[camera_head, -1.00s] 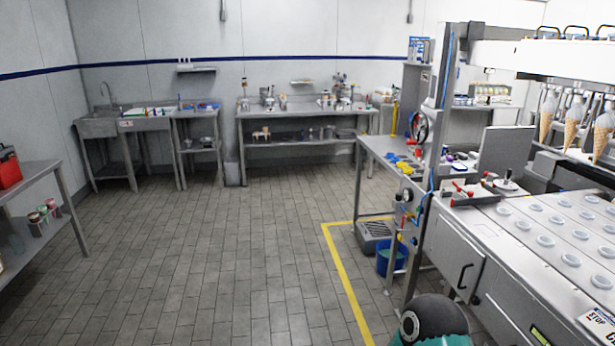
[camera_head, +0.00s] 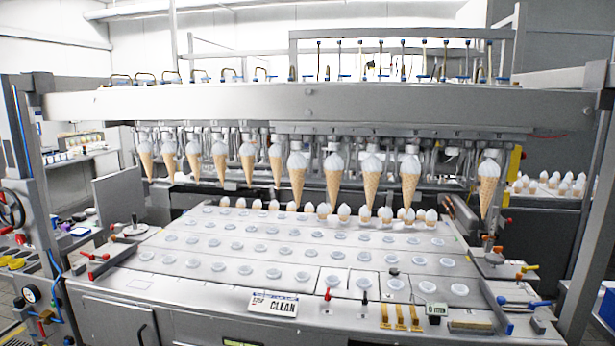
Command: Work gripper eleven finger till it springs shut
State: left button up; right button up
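A row of ice-cream cones hangs point down from the machine's grippers under a long grey beam (camera_head: 330,103). Counting from the left, the gripper eleven place (camera_head: 451,153) holds no cone; it is a gap between a hanging cone (camera_head: 410,180) on its left and the last cone (camera_head: 489,183) at the right end. Small pale and metal parts show in that gap. They are too small to tell a finger or whether it is open. Neither of my grippers is in view.
A sloped grey deck with round white-rimmed holes (camera_head: 290,250) lies below the cones, with upright cones along its back. A CLEAN sign (camera_head: 274,303) is at the front edge. Yellow pieces (camera_head: 400,317) and blue-handled tools (camera_head: 540,303) lie front right. A post (camera_head: 590,200) stands at the right.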

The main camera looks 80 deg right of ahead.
aim_at(442, 144)
jog(key=u, duration=1.75)
jog(key=i, duration=0.1)
jog(key=z, duration=3.1)
jog(key=i, duration=0.25)
jog(key=z, duration=2.4)
jog(key=k, duration=0.5)
jog(key=z, duration=0.25)
jog(key=i, duration=1.75)
jog(key=u, duration=0.35)
